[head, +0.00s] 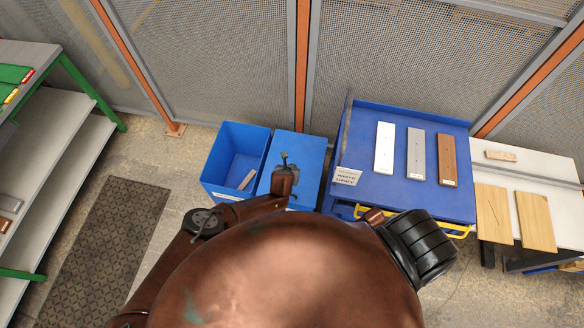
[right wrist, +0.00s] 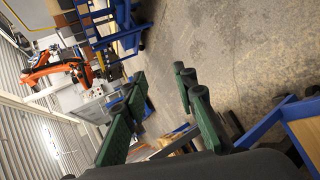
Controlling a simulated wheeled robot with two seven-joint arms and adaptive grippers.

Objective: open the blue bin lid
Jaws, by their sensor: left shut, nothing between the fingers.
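The blue bin lid (head: 309,150) is a flat blue top on the right-hand of two blue bins in the head view, and it looks closed. My left gripper (head: 284,158) is over the lid, shut and empty; whether it touches the lid I cannot tell. My left wrist and arm hide the lid's near part. My right gripper (right wrist: 160,73) shows only in the right wrist view, its green fingers spread apart with nothing between them, over the floor.
An open blue bin (head: 222,158) with a small piece inside stands left of the lidded one. A blue table (head: 400,195) with a white, a grey and a brown board stands close at right. A mesh fence (head: 230,60) runs behind. A shelf rack (head: 60,130) stands at left.

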